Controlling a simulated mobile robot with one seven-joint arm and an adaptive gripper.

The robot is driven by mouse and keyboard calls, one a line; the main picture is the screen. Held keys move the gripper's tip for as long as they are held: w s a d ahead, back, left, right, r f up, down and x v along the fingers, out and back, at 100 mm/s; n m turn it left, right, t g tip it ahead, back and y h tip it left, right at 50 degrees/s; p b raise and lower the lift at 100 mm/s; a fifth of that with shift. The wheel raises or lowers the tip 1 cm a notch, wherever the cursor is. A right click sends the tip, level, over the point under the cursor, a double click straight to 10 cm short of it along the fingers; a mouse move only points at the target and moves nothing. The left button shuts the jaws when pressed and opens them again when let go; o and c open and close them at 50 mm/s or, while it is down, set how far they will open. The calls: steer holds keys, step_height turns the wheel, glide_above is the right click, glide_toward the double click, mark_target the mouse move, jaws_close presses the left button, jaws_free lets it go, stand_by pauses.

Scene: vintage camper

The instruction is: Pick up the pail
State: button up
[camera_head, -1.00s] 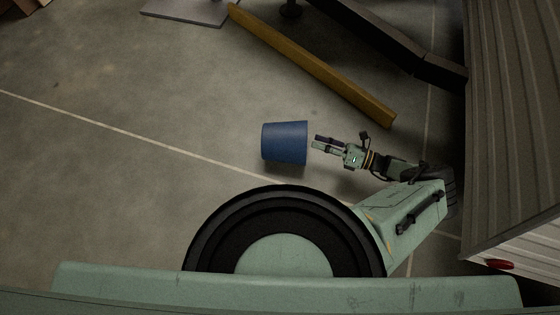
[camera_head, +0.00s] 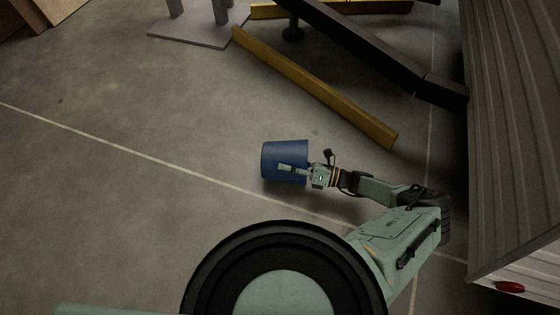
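The blue pail (camera_head: 283,150) is on the concrete floor near the middle of the view. I cannot tell whether it stands or lies on its side, as its opening does not show. My gripper (camera_head: 288,168) reaches it from the right. One finger shows in front of the pail's lower half, overlapping its side. The other finger does not show and may be hidden by the pail. Whether the fingers touch the pail cannot be seen.
A yellow-brown beam (camera_head: 315,88) lies on the floor beyond the pail. A dark metal bar (camera_head: 360,45) runs behind it. A ribbed camper wall (camera_head: 515,140) closes off the right side. The floor to the left (camera_head: 120,200) is clear.

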steer(key=shift+w+a, duration=0.15)
steer(key=shift+a, duration=0.4)
steer(key=shift+c, duration=0.6)
jaws_close()
steer(key=shift+r, duration=0.1)
